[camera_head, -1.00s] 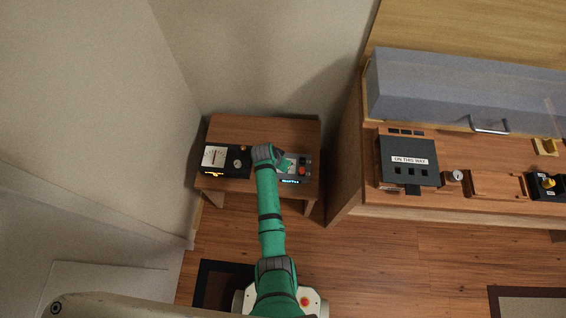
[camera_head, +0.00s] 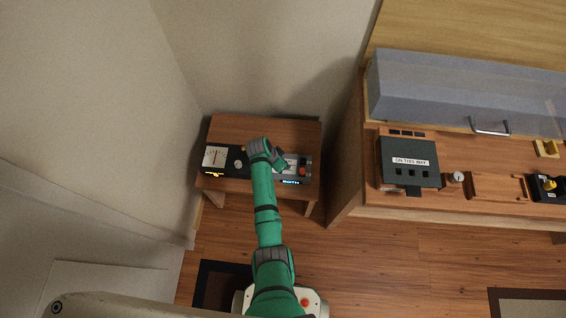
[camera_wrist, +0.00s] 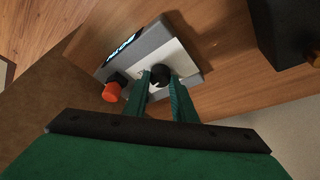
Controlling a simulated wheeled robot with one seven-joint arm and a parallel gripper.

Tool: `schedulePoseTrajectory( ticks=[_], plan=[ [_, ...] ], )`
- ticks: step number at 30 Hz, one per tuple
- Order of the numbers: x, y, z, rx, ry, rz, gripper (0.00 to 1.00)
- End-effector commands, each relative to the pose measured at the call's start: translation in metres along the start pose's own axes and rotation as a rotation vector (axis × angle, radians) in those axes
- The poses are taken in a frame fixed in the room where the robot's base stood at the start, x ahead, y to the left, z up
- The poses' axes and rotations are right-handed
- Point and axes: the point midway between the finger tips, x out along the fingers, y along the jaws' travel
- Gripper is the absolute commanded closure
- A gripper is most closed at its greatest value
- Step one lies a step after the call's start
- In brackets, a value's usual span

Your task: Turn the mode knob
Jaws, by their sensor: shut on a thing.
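The mode knob, a small black knob (camera_wrist: 160,74), stands on the light plate of a grey control box (camera_wrist: 180,44) in the wrist view. My gripper (camera_wrist: 159,80) has its two green fingers on either side of the knob and is shut on it. The box also carries a red-orange button (camera_wrist: 111,92) and a lit display (camera_wrist: 123,49). In the head view the grey box (camera_head: 307,163) sits on a small wooden table, and my arm hides the knob there.
A black meter box with a white dial (camera_head: 214,157) and a round knob stands left on the small table (camera_head: 278,128). At right, a larger wooden desk (camera_head: 400,206) carries a dark panel (camera_head: 408,175) and a clear cover (camera_head: 450,90).

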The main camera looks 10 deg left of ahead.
Motion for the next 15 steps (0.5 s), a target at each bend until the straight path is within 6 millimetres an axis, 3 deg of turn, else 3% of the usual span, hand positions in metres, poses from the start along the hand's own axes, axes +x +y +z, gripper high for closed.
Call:
schedulePoseTrajectory(
  ticks=[2,3,5,15],
  plan=[
    [0.0010,0.0014,0.0017,-0.002,-0.003,0.003,0.98],
    [0.0010,0.0014,0.0017,-0.002,-0.003,0.003,0.71],
    [0.0010,0.0013,0.0017,-0.002,-0.003,0.003,0.57],
    [-0.0015,0.0003,0.0006,-0.002,-0.001,0.000,0.57]
  ],
)
